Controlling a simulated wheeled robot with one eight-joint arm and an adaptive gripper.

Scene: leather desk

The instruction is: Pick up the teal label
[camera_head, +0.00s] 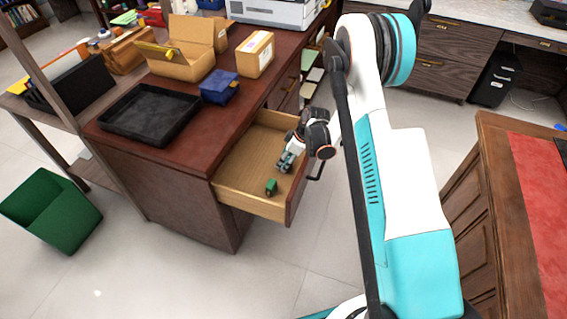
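An open wooden drawer (238,168) sticks out of the dark red desk. In it lie a small green item (271,187) near the front and a grey-teal item (285,161) behind it. I cannot tell for sure whether either one is the teal label. My gripper (292,137) is above the right side of the drawer, close to the grey-teal item. Its fingers are small and dark here, so I cannot see whether they are open or touch anything.
On the desk are a black tray (148,116), a blue box (219,86), an open cardboard box (183,61), a closed carton (255,54) and a printer (272,10). A green bin (52,209) stands on the floor at left. Another desk with a red top (540,200) is at right.

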